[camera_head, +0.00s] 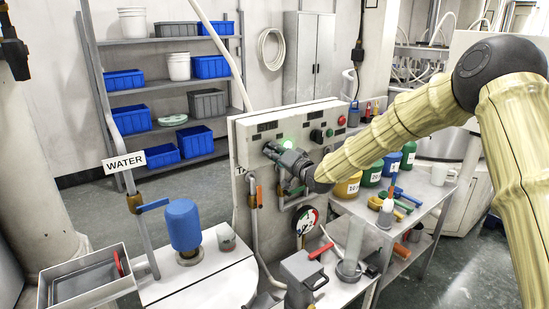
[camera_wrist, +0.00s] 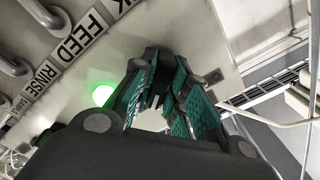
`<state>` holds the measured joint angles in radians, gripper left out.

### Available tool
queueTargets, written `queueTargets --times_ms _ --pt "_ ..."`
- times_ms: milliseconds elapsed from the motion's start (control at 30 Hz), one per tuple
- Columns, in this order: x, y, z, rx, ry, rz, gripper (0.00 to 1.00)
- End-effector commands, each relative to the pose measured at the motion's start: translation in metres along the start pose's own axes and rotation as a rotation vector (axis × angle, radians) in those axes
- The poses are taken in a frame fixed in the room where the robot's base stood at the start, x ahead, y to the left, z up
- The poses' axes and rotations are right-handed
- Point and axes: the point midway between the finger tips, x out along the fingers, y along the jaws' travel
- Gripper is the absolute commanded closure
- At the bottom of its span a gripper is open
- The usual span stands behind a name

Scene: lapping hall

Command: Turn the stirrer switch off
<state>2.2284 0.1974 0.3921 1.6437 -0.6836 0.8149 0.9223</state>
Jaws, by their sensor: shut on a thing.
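The control panel (camera_head: 250,135) is a pale upright box in the middle of the head view. My gripper (camera_head: 271,149) is at its front face, just left of a lit green lamp (camera_head: 288,143). In the wrist view my gripper (camera_wrist: 158,88) has its teal-padded fingers closed in at the panel face, near the glowing green lamp (camera_wrist: 103,95). It is shut on a small switch there, which the fingers mostly hide. The switch's own label and exact angle cannot be read. Label strips reading FEED and RINSE (camera_wrist: 45,75) show on the panel.
A black knob (camera_head: 317,136) and a red button (camera_head: 341,120) sit further right on the panel. Valves, pipes and a pressure gauge (camera_head: 305,220) are below my gripper. A bench with a blue bottle (camera_head: 183,224) stands at left, and a cart with coloured containers (camera_head: 372,174) at right.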

Motion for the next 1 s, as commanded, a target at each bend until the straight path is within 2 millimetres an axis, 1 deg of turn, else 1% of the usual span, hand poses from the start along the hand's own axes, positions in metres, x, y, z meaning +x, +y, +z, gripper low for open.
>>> queueTargets --times_ms 33,100,600,800,1000 --pt "-0.0003 0.0050 0.0035 -0.036 0.000 0.000 1.00" --pt "-0.0003 0.0060 0.0041 -0.095 0.000 0.000 1.00" --pt "-0.0001 0.0059 0.0037 -0.563 -0.001 0.001 1.00" --pt "-0.0001 0.0054 0.0030 -0.716 -0.002 0.001 1.00" --pt "-0.0002 0.0050 0.0020 -0.826 -0.002 0.002 1.00"
